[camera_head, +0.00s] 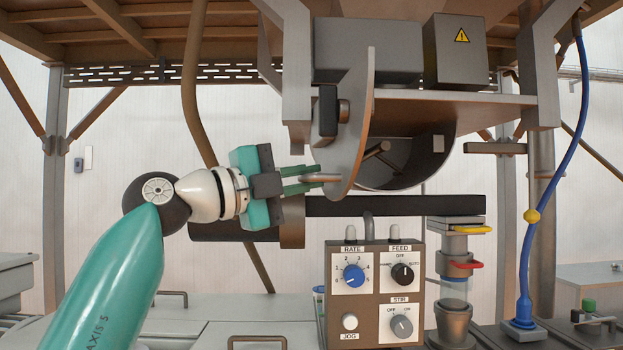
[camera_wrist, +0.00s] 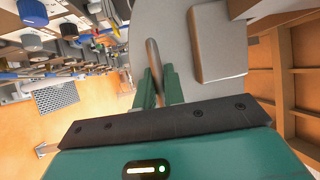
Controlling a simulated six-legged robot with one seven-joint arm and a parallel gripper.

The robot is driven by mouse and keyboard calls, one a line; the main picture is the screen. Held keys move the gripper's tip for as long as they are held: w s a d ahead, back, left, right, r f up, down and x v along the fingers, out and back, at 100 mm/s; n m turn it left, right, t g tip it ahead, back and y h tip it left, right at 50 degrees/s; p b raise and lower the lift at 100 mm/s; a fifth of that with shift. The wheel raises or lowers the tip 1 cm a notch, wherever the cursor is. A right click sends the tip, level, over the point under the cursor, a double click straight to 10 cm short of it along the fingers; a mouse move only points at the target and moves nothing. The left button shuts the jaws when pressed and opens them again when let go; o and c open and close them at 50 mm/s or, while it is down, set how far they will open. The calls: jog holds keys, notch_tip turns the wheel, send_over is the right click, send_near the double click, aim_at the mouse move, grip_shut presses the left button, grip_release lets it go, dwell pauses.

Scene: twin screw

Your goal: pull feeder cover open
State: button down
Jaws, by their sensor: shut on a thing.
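The feeder cover (camera_head: 357,125) is a grey rounded plate that stands nearly edge-on at the left of the feeder drum (camera_head: 412,172). A gap shows between them, with the drum's dark inside and a shaft in view, so the cover stands open. In the wrist view the cover (camera_wrist: 190,28) is a broad grey face ahead. The fingertip contact is partly hidden.
A control box (camera_head: 375,290) with knobs stands below the drum. A dark horizontal barrel (camera_head: 420,206) runs just under the cover and gripper. A bracket (camera_head: 295,80) hangs close above my gripper. A blue hose (camera_head: 545,160) hangs at the right. The space left of the gripper is fairly clear.

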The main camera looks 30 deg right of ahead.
jog(key=shift+w+a+r, duration=0.1)
jog(key=shift+r, duration=0.05)
jog(key=c, duration=1.5)
grip_release()
jog(key=s+a+f, duration=0.1)
jog(key=a+f, duration=0.1)
jog(key=a, duration=1.1)
jog(key=shift+a+f, duration=0.25)
jog(key=shift+s, duration=0.1)
